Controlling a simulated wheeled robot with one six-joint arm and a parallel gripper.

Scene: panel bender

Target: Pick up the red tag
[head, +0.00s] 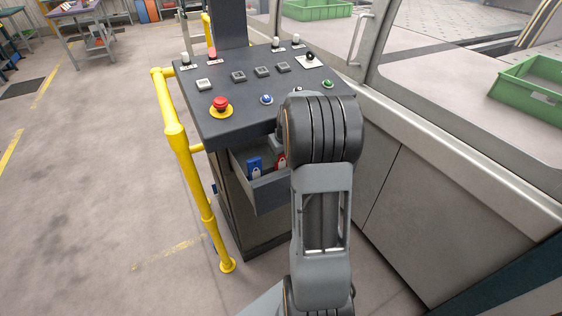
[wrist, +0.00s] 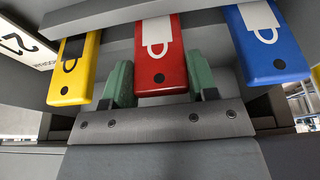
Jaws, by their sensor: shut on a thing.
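The red tag (wrist: 158,50), with a white padlock sign and a dark hole, is in the middle of the wrist view. My gripper (wrist: 160,76) has one green finger on each side of it and is shut on it. The tag's far end is hidden behind a grey edge. In the head view a little of the red tag (head: 281,160) shows in the open drawer, beside my arm. My gripper is mostly hidden there by my arm.
A yellow rail (head: 186,165) stands left.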

